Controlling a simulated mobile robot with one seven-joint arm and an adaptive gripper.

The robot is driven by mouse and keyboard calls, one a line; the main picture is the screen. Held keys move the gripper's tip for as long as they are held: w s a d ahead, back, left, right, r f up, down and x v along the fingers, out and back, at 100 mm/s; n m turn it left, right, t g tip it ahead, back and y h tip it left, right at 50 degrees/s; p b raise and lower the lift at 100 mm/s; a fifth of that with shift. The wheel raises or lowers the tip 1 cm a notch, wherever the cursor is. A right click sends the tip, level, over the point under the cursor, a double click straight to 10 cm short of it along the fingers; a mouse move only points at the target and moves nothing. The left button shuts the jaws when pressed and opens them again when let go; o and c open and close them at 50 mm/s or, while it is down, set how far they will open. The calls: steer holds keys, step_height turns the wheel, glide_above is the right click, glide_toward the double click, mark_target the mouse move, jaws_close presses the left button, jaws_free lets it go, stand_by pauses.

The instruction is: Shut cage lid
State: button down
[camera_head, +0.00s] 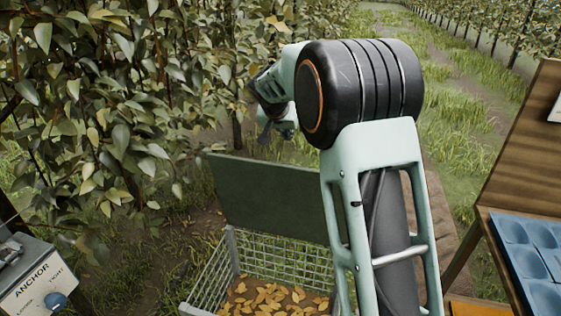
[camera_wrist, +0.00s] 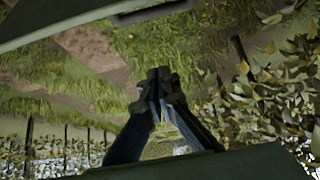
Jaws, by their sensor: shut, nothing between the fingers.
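The wire cage (camera_head: 206,276) stands low in front of me, with dry yellow leaves inside. Its dark green lid (camera_head: 265,197) stands open, raised nearly upright at the cage's far side. My gripper (camera_head: 265,136) is above the lid's top edge, a little left of its middle, and looks apart from it. Its fingers are small and dark in the head view. In the wrist view my gripper (camera_wrist: 158,84) has its fingers together with nothing between them. A dark green band crosses the bottom of that view; I cannot tell whether it is the lid.
Leafy trees (camera_head: 95,100) fill the left side. A grey box marked ANCHOR (camera_head: 38,280) with a blue knob stands at lower left. A wooden stand with a blue tray (camera_head: 535,262) is at the right. My arm hides the cage's right part.

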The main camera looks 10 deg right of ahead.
steer(key=shift+w+d+f, duration=0.1)
steer(key=shift+w+f, duration=0.3)
steer(key=shift+f, duration=1.3)
steer(key=shift+w+d+f, duration=0.1)
steer(key=shift+w+f, duration=0.25)
steer(key=shift+f, duration=1.35)
steer(key=shift+w+f, duration=0.4)
steer(key=shift+f, duration=1.3)
